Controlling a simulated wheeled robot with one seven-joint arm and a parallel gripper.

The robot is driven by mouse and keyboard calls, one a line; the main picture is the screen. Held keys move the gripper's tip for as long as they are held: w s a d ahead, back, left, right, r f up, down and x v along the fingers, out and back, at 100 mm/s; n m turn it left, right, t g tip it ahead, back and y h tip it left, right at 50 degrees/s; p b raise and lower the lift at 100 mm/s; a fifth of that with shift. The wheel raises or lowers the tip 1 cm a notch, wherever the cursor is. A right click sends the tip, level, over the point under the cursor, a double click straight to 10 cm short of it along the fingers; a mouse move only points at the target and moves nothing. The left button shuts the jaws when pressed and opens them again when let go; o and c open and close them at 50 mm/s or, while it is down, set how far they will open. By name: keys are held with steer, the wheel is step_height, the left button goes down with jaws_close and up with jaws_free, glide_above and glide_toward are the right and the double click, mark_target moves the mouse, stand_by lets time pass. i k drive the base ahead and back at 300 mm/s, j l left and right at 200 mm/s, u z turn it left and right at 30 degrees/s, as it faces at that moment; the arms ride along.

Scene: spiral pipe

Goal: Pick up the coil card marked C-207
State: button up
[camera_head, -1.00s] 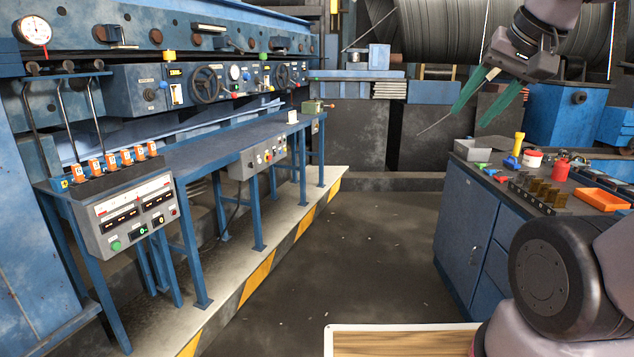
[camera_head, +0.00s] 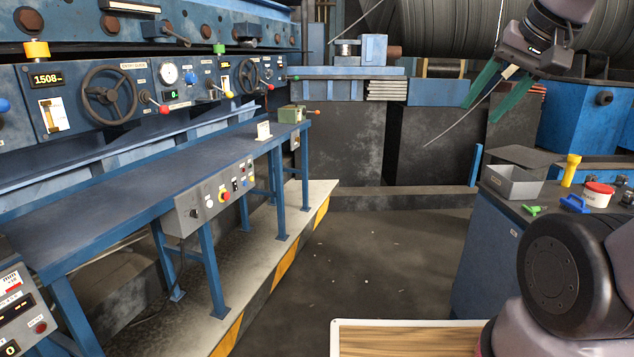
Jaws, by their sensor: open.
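My gripper (camera_head: 481,112) is in the upper right of the head view, raised in the air. Its two green fingers are apart, with no card visible between them. A thin grey rod or wire shows between and below the fingers; I cannot tell what it is fixed to. A small white card (camera_head: 263,130) stands upright near the far end of the blue bench (camera_head: 130,178), well left of my gripper and apart from it. Its marking is too small to read, so I cannot tell whether it is C-207.
A grey control box (camera_head: 214,195) hangs on the bench front. A cabinet (camera_head: 492,265) at right carries a grey bin (camera_head: 514,181), a yellow torch (camera_head: 571,170) and a red-lidded tub (camera_head: 598,194). Open floor (camera_head: 385,262) lies between.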

mark_target(263, 128)
steer(key=i+u, duration=0.15)
steer(key=i, duration=0.3)
steer(key=i+l+u, duration=0.2)
steer(key=i, duration=0.25)
steer(key=i+l+u, duration=0.15)
steer(key=i, duration=0.3)
steer(key=i+l+u, duration=0.2)
steer(key=i, duration=0.25)
steer(key=i+l+u, duration=0.65)
steer(key=i+l, duration=0.45)
